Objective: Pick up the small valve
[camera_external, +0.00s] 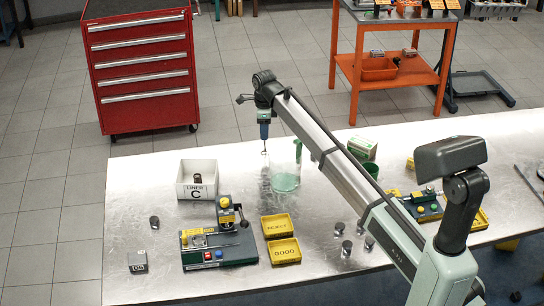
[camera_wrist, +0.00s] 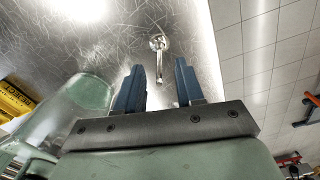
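The small valve (camera_wrist: 159,43) looks like a shiny metal piece with a round head and a thin stem. In the wrist view it lies ahead of my gripper (camera_wrist: 159,68), with the stem running back between the two fingertips. The blue fingers are apart, with visible gaps on both sides of the stem. In the external view my gripper (camera_external: 264,136) points down over the metal table, just left of the glass beaker. Only a thin piece of the valve (camera_external: 264,152) shows below the fingers there.

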